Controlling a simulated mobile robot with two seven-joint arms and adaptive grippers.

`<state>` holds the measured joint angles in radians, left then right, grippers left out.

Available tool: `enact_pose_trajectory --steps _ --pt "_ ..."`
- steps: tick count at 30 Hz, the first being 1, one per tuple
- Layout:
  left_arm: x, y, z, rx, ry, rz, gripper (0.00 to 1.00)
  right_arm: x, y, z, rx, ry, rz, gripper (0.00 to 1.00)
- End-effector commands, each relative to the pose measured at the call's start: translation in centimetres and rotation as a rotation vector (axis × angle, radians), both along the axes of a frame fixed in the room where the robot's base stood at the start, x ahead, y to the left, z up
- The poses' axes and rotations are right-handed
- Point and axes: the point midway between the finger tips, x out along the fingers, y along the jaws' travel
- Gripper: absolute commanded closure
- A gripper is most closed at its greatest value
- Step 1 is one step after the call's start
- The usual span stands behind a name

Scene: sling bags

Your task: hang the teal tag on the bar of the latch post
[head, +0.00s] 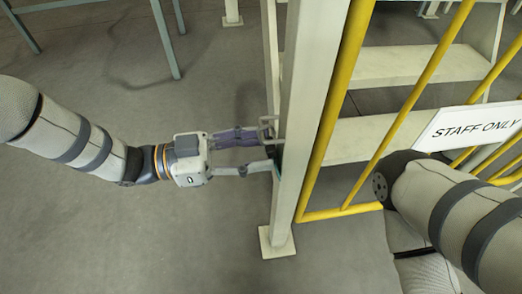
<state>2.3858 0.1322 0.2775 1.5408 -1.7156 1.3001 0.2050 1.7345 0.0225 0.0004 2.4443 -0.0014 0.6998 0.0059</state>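My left gripper (268,150) reaches in from the left to the white latch post (305,115). Its two fingers are spread, with floor showing between them, and their tips are close to the post's left side. A small pale metal bar or bracket (268,127) juts left from the post, by the upper fingertip. A dark teal sliver (277,158), likely the teal tag, shows at the post's left edge near the lower fingertip. Most of it is hidden, so I cannot tell whether it touches the finger or the bar. My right gripper is out of view.
Yellow railings (336,110) with a "STAFF ONLY" sign (470,126) stand right of the post. Pale steps (395,70) rise behind them. My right arm fills the lower right. The post has a square foot (277,243). Floor at left is mostly clear, with table legs at top left.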

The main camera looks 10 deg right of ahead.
Motion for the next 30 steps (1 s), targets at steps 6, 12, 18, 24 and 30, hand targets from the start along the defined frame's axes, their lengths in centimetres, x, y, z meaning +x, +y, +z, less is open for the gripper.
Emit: enact_pose_trajectory --steps 6,12,18,24,30 --pt "0.0 -0.1 0.0 0.000 0.000 -0.001 0.87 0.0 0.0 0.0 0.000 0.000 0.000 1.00" --pt "0.0 -0.1 0.1 -0.002 0.000 -0.002 1.00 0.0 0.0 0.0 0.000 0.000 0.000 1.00" --pt "-0.1 -0.2 0.9 -0.003 -0.002 -0.003 1.00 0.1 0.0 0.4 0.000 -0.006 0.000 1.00" --pt "-0.1 -0.2 2.1 -0.006 -0.004 -0.004 1.00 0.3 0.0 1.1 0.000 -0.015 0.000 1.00" --pt "-0.1 -0.3 3.2 -0.009 -0.004 -0.005 1.00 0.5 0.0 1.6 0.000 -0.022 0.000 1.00"
